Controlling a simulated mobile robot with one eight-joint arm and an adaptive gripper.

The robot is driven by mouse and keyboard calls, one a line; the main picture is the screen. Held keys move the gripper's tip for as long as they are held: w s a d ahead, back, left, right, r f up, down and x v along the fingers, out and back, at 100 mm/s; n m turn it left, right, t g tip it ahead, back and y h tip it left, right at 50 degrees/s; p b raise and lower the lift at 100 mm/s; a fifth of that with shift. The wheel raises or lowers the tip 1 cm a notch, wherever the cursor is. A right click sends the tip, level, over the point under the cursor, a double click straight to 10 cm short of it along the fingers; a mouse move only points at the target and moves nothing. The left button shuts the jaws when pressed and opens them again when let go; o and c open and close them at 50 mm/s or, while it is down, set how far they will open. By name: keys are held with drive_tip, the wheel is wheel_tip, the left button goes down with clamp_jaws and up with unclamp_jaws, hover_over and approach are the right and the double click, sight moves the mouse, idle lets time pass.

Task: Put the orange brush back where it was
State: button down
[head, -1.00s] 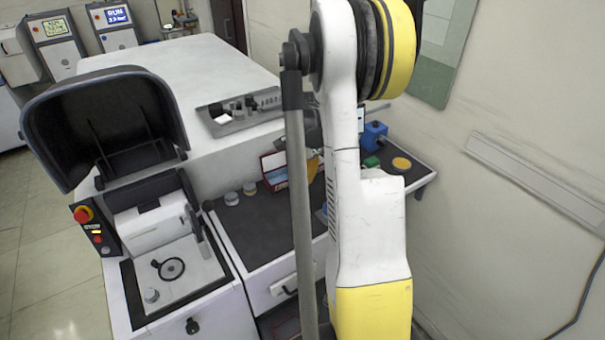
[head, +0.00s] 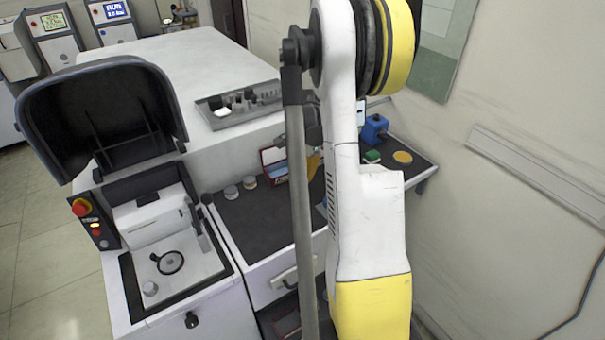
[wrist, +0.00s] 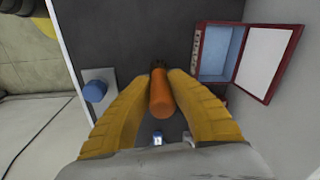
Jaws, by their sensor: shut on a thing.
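The orange brush (wrist: 161,96) is between the two yellow fingers of my gripper (wrist: 163,78) in the wrist view. Its thick orange handle points toward the camera, and a dark part shows at its far end. My gripper is shut on it above the dark worktop. Whether the brush touches the worktop cannot be told. In the head view, my arm hides most of the gripper; a bit of yellow finger (head: 314,166) shows beside the open red case, and the brush cannot be made out.
The open red case (wrist: 212,50) is right of the gripper in the wrist view. A blue knob (wrist: 95,91) on a grey plate is at left. Two small round jars (head: 240,187) stand on the dark worktop (head: 255,225). A blue block (head: 375,129) stands further back.

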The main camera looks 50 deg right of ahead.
drive_tip(key=shift+f, duration=0.25)
drive_tip(key=c, duration=1.3)
unclamp_jaws()
drive_tip(key=shift+r, duration=0.1)
drive_tip(key=r, duration=0.8)
drive_tip(key=s+r, duration=0.1)
drive_tip(key=r, duration=0.3)
drive_tip(key=shift+a, duration=0.15)
